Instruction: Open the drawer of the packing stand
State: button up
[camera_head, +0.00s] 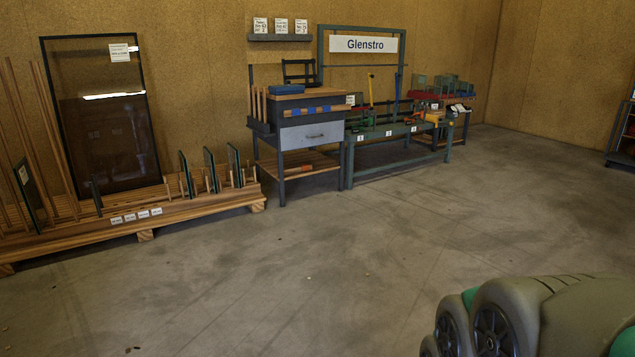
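The packing stand (298,105) is a dark grey bench with a wooden top, standing against the back wall a little left of the middle. Its drawer (311,135) has a light grey front with a dark bar handle (314,136) and looks closed. A wooden shelf (300,165) sits low under the drawer. The stand is well away from me across the floor. My gripper does not show in this view. A rounded olive and green part with dark wheel-like discs fills the lower right corner and looks like part of my own body.
A wooden pallet rack (200,204) with upright glass panes runs along the left wall side. A green workbench (395,133) adjoins the stand's right side under the Glenstro sign (364,44). A cart (621,135) stands far right. The concrete floor (290,260) between is clear.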

aim_at(295, 138)
jog(key=i, duration=2.4)
jog(key=i+l+u, duration=0.1)
jog(key=i+u, duration=0.15)
jog(key=i, duration=0.35)
jog(key=i+l+u, duration=0.25)
jog(key=i, duration=0.35)
jog(key=i+l+u, duration=0.2)
jog(key=i+l, duration=0.15)
jog(key=i, duration=0.25)
jog(key=i+l+u, duration=0.25)
jog(key=i+l, duration=0.2)
jog(key=i, duration=0.05)
